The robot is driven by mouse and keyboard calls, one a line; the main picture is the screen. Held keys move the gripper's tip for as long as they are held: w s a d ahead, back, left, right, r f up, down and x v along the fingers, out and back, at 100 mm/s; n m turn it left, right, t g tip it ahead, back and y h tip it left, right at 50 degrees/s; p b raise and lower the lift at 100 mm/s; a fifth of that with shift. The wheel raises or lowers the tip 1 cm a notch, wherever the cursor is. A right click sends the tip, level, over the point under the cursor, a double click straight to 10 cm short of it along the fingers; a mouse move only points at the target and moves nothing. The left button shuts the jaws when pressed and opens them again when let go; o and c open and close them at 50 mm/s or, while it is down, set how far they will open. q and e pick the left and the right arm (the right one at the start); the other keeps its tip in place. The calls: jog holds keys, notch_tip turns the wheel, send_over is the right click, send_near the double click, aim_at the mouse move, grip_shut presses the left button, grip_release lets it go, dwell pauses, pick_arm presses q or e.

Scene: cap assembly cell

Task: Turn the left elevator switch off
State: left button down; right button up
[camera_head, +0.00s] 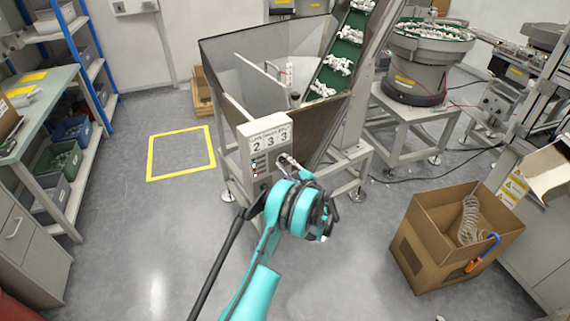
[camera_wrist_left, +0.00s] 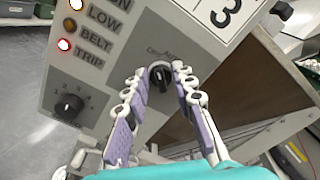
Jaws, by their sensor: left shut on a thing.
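My left gripper (camera_head: 287,163) reaches the box's right face part. In the left wrist view its two pale-padded fingers are on either side of the knob and shut on it. My right gripper is not in view.
A second black knob (camera_wrist_left: 68,106) and lamps labelled LOW, BELT and TRIP sit left of the switch; the TRIP lamp (camera_wrist_left: 65,45) glows. The hopper (camera_head: 225,65) stands behind the box. A cardboard box (camera_head: 440,240) is on the floor at right. Floor at left is clear around a yellow square.

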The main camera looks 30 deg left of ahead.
pick_arm(q)
jog(key=c, duration=1.3)
grip_release()
jog(key=v, duration=1.2)
jog(key=shift+s, duration=0.1)
jog(key=shift+a, duration=0.1)
